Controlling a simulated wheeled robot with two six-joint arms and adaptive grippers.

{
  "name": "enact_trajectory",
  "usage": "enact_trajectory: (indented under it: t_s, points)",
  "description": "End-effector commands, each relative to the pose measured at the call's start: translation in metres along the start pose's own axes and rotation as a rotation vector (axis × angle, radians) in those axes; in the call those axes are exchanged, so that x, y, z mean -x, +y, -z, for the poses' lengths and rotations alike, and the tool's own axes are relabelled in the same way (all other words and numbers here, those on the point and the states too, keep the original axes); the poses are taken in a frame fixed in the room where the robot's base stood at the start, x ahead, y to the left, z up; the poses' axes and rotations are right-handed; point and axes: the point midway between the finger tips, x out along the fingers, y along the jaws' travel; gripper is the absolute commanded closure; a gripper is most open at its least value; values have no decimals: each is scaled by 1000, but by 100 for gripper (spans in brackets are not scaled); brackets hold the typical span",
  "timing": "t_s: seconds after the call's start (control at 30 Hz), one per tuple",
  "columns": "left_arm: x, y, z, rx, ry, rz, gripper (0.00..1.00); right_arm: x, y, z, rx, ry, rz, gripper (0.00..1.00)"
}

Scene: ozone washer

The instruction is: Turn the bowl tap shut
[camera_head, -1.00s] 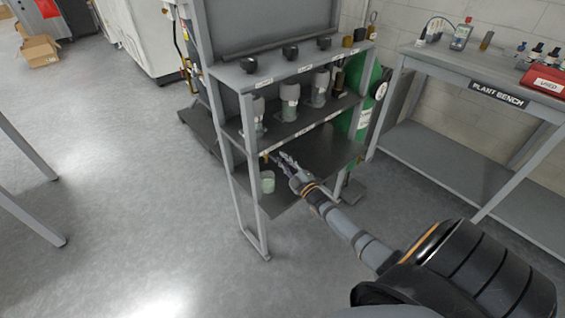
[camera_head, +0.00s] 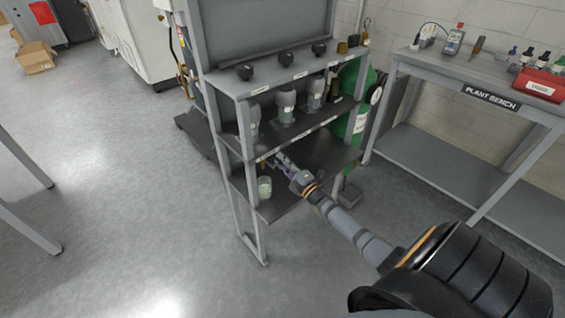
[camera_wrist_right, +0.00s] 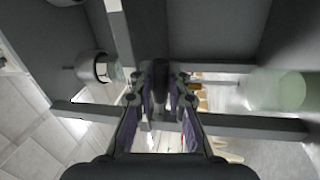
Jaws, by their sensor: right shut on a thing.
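My right gripper (camera_head: 279,158) reaches in under the middle shelf of the rack, above the lowest shelf. In the right wrist view its fingertips (camera_wrist_right: 161,82) are closed on a dark, narrow, rounded part, which looks like the tap handle (camera_wrist_right: 160,88). The fingers hide much of the tap, so how far it is turned cannot be told. A pale green translucent bowl (camera_head: 265,187) stands on the lowest shelf, left of and below the gripper; it also shows at the right of the wrist view (camera_wrist_right: 278,90). My left gripper is not in view.
The grey rack's front post (camera_head: 247,140) stands close left of the gripper. Grey cylinders (camera_head: 285,105) stand on the middle shelf and black knobs (camera_head: 282,58) line the top. A green gas cylinder (camera_head: 364,110) is behind, the plant bench (camera_head: 430,67) right.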

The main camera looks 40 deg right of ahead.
Motion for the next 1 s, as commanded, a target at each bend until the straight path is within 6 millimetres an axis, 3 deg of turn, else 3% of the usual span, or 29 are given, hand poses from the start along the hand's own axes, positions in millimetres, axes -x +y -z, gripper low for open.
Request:
enact_trajectory:
  t_s: [0.23, 0.27, 0.43, 0.77, 0.87, 1.0]
  points:
    - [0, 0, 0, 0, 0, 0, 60, 2, -3, 0, 0, -2, 6, 100]
    - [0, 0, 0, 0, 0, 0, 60, 2, -3, 0, 0, -2, 6, 82]
    - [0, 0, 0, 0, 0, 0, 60, 1, -2, 0, -1, -1, 4, 61]
    - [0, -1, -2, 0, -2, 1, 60, 5, -1, 0, -1, 0, 2, 61]
    - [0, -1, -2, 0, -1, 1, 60, 21, -2, 0, 0, 1, 4, 61]
    - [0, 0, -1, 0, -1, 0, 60, 56, -2, 0, -1, 1, 8, 61]
